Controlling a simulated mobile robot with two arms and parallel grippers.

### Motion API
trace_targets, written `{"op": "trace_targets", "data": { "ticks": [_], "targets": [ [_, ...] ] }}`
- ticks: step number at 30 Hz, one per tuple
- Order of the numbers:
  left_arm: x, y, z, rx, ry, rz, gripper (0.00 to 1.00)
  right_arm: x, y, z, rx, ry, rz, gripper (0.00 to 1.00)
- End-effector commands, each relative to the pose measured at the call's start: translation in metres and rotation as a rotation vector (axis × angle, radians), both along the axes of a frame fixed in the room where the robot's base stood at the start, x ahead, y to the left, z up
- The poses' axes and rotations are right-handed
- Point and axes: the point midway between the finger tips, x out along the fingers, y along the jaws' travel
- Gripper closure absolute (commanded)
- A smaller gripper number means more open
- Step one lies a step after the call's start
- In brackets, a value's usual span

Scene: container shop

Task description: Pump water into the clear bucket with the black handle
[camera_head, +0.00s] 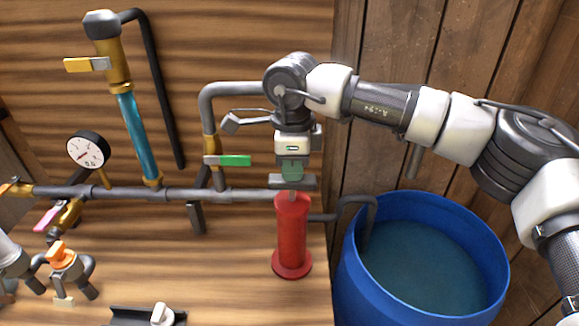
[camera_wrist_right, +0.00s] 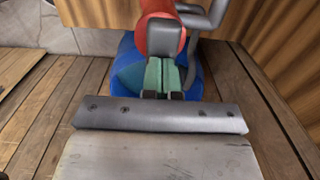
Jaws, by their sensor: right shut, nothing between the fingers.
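A red hand pump (camera_head: 292,237) stands upright at the right edge of the wooden panel, with a grey outlet pipe bending over a blue barrel (camera_head: 345,292). My right gripper (camera_head: 292,180) is just above the pump, pointing down. A grey crossbar shows at its lower end; I cannot tell whether it is part of the pump. In the right wrist view its green fingers (camera_wrist_right: 161,68) are together and empty, in line with the red pump body (camera_wrist_right: 160,36); contact is unclear. I see no clear bucket with a black handle.
Water (camera_head: 425,265) shows inside the blue barrel. Left of the pump are a pressure gauge (camera_head: 88,150), a clear tube of blue liquid (camera_head: 130,125), a green-handled valve (camera_head: 235,160) and an orange-handled valve (camera_head: 62,255). Pipes run across the panel.

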Motion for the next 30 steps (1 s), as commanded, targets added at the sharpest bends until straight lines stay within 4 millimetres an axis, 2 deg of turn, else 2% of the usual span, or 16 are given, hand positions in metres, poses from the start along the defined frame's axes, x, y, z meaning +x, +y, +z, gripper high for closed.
{"op": "trace_targets", "data": {
  "ticks": [1,3,8,24,30],
  "targets": [
    [0.000,0.000,-0.006,0.000,0.000,0.000,0.49,-0.001,0.000,-0.009,-0.003,0.005,0.001,1.00],
    [0.000,0.000,-0.009,0.000,0.000,0.000,0.49,-0.001,0.000,-0.014,-0.003,0.005,0.001,1.00],
    [0.000,0.000,-0.003,0.000,0.000,0.000,0.49,-0.001,0.000,-0.007,-0.003,0.005,0.001,1.00],
    [0.000,0.000,0.033,0.000,0.000,0.000,0.49,0.000,0.000,0.055,-0.001,0.003,0.000,1.00],
    [0.000,0.000,0.033,0.000,0.000,0.000,0.49,-0.001,0.000,0.056,-0.002,0.003,0.000,1.00]
  ]
}}
